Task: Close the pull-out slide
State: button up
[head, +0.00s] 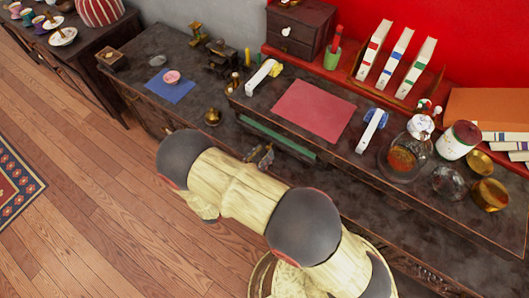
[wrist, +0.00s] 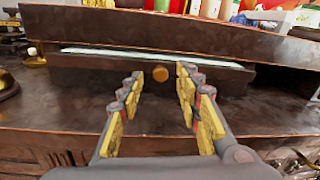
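The pull-out slide (wrist: 105,76) is a dark wooden front under the raised desk top, with a round brass knob (wrist: 160,74) in its middle. A pale green strip of its upper surface shows behind the front edge. The green strip of the slide (head: 275,138) also shows in the head view, sticking out a little from the desk. My gripper (wrist: 160,79) is open and empty, its yellow-padded fingers pointing at the slide front, with the knob between the fingertips in the picture. I cannot tell whether they touch it. In the head view my arm hides most of the gripper.
The raised desk top holds a red sheet (head: 314,110), two white-handled items, a glass jar (head: 404,156) and brass bowls. A brass pot (head: 212,117) and a blue sheet (head: 171,86) are on the lower surface at left.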

jog(key=shift+x, duration=0.85)
jog(key=shift+c, duration=1.3)
grip_shut()
